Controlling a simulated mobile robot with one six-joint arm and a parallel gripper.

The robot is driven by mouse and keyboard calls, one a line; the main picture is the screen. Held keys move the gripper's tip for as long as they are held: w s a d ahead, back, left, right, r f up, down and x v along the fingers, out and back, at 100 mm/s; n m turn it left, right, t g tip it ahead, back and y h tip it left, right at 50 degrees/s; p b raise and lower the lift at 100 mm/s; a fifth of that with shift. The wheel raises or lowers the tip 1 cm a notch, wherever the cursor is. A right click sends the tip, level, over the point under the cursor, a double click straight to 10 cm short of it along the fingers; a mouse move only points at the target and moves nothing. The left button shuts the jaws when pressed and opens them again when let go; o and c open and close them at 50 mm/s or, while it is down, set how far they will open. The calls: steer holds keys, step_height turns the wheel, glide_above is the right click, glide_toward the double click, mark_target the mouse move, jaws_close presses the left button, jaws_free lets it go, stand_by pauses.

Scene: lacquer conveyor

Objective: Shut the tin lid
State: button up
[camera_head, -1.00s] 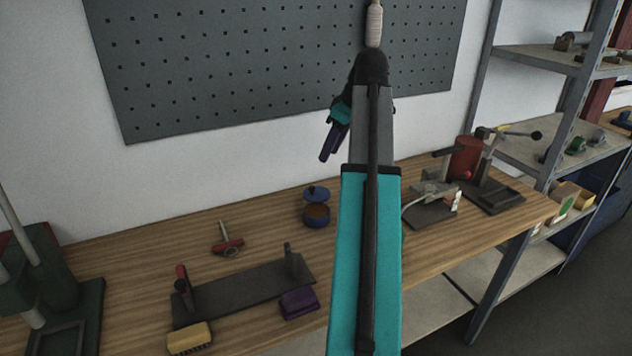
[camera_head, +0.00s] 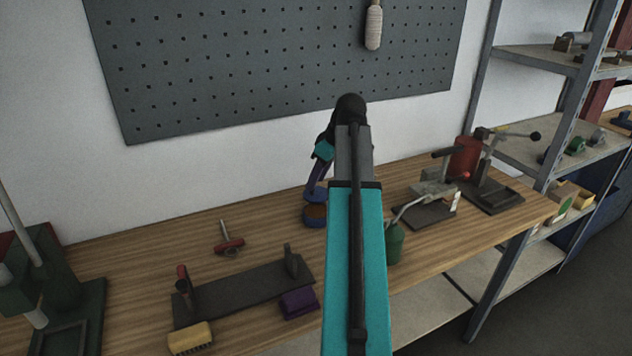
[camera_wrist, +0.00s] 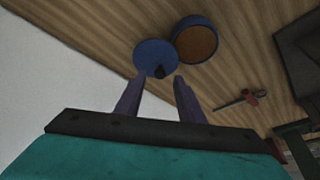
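The blue round tin (camera_head: 315,215) stands on the wooden bench with an orange-brown inside showing. Its blue lid (camera_head: 313,194) is raised at the tin's back side. In the wrist view the lid (camera_wrist: 156,58) shows as a blue disc with a dark knob, beside the open tin (camera_wrist: 197,42). My gripper (camera_head: 314,186) is just above the lid in the head view. In the wrist view my gripper's two purple fingers (camera_wrist: 157,84) are apart, pointing at the lid, with the knob near the gap between their tips. Contact cannot be told.
A dark plate fixture (camera_head: 240,290), a red-handled tool (camera_head: 230,246), a yellow brush (camera_head: 190,338) and a purple block (camera_head: 298,303) lie to the left. A green bottle (camera_head: 394,244) and a toggle clamp (camera_head: 432,200) stand to the right. A pegboard (camera_head: 270,60) hangs behind.

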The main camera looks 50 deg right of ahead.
mark_target(317, 191)
steer(key=shift+x, duration=1.15)
jaws_close()
steer(key=shift+d, duration=0.3)
steer(key=shift+s+a, duration=0.1)
steer(key=shift+a, duration=0.05)
